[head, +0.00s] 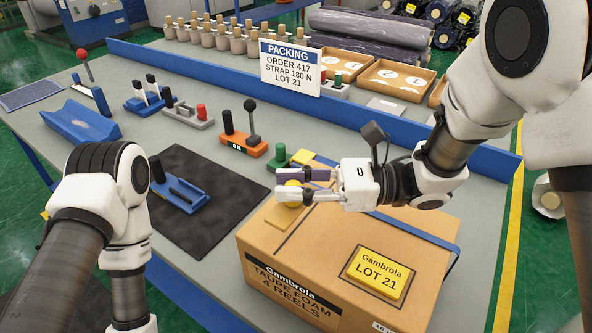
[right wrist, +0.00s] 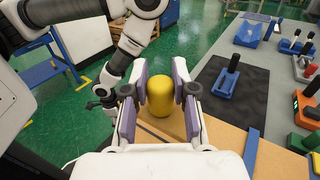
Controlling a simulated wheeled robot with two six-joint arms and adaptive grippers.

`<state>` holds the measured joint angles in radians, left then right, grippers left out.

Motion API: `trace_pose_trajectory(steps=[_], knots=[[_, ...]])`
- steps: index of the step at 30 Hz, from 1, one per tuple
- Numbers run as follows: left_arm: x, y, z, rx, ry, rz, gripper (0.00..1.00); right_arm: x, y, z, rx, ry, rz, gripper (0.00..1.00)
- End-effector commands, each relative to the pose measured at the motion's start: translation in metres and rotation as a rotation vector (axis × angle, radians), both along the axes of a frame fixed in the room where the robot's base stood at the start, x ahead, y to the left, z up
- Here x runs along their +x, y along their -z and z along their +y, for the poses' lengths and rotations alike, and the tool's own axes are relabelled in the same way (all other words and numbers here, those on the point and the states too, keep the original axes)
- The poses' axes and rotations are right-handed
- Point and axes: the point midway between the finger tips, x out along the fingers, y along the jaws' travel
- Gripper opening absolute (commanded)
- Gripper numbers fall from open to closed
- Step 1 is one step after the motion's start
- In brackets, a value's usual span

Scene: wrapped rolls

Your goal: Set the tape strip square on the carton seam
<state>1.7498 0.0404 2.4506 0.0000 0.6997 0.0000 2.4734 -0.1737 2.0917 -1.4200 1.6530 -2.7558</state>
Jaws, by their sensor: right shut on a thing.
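The carton (head: 330,270) stands on the bench's near right part, its top facing up. A tan tape strip (head: 284,217) shows at the top's left end, beside a thin dark line; whether it touches the top is unclear. My right gripper (head: 306,186) is above that end, shut on a yellow knob (head: 292,196). In the right wrist view the yellow knob (right wrist: 160,93) fills the space between the purple pads, and tan surface shows beneath it. The strip's end under the fingers is hidden. My left arm comes in at the left, its gripper out of sight.
A yellow Lot 21 label (head: 379,273) and a blue strap (head: 418,229) are on the carton. A dark mat (head: 212,200) with a blue tool (head: 180,190) lies to the left. An orange device (head: 243,141) and a green-based knob (head: 280,158) stand behind.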

Motion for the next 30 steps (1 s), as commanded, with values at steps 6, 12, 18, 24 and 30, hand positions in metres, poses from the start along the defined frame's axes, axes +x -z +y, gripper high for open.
trace_pose_trajectory(steps=[6,12,18,24,30], knots=[[0.000,0.006,0.000,0.000,0.000,-0.001,0.61,0.000,0.028,0.000,0.000,0.000,0.002,0.00],[0.000,0.037,0.000,0.000,0.000,-0.001,0.61,0.000,0.048,0.000,0.000,0.000,-0.001,0.00],[0.001,0.055,0.000,0.000,0.000,-0.001,0.61,0.000,0.059,0.000,0.000,0.000,-0.001,0.00],[0.001,0.058,0.000,0.000,0.001,-0.001,0.61,0.000,0.058,0.000,0.000,0.000,0.000,0.00],[0.001,0.057,0.000,0.000,0.000,-0.001,0.61,0.000,0.058,0.000,0.000,0.000,0.000,0.00]])
